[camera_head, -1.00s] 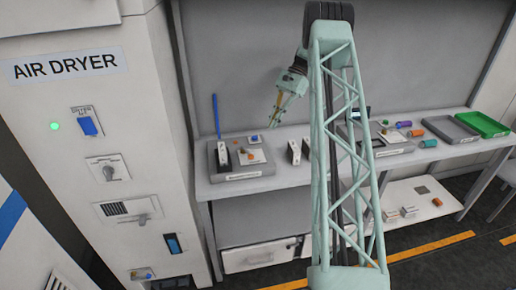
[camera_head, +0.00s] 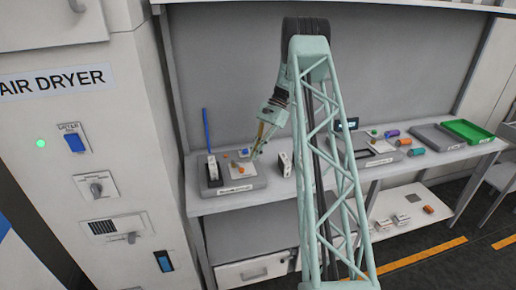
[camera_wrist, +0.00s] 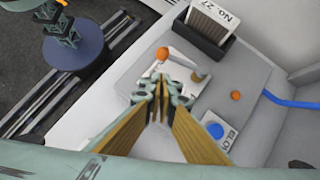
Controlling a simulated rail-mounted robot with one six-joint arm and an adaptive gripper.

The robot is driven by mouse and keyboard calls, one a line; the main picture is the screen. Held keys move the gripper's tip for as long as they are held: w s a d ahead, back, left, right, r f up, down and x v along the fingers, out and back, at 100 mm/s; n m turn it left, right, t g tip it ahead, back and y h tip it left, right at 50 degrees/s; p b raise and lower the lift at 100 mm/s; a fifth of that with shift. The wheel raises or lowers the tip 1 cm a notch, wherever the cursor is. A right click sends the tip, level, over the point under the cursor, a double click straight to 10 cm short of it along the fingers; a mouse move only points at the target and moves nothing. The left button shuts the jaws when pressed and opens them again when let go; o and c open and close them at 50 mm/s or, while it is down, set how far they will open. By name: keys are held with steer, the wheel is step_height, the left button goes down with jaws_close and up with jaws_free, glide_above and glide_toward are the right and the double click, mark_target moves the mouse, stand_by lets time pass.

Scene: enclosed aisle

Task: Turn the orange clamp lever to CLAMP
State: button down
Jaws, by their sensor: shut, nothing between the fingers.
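The clamp fixture, a grey base (camera_head: 247,184) with a pale plate, sits at the left end of the bench. A smaller orange knob (camera_wrist: 235,95) sits apart on the grey base. The CLAMP marking cannot be read. My gripper (camera_wrist: 159,88) is shut and empty, low over the plate beside the orange knob. In the head view, my gripper (camera_head: 254,155) points down at the fixture; contact cannot be told.
A black holder (camera_wrist: 205,40) with a "No. 27" block stands on the base. A blue button (camera_wrist: 215,130) and a blue rod (camera_wrist: 290,102) are nearby. A white block (camera_head: 284,163) stands right of the fixture. The air dryer cabinet (camera_head: 95,150) is at the left.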

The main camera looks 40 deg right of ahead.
mark_target(238, 166)
steer(key=shift+a+f, duration=0.3)
steer(key=shift+a, duration=0.45)
steer(key=shift+a+f, duration=0.35)
steer(key=shift+a, duration=0.4)
steer(key=shift+a+f, duration=0.3)
steer(key=shift+a, duration=0.45)
steer(key=shift+s, duration=0.1)
steer(key=shift+s+a+m+t, duration=0.15)
steer(key=shift+a+m+t, duration=0.5)
steer(key=shift+m, duration=0.25)
steer(key=shift+a+m+t, duration=0.35)
steer(key=shift+a+m, duration=0.2)
steer(key=shift+m, duration=0.15)
steer(key=shift+d, duration=0.3)
steer(key=shift+w+d, duration=0.25)
steer(key=shift+d, duration=0.1)
steer(key=shift+d, duration=0.2)
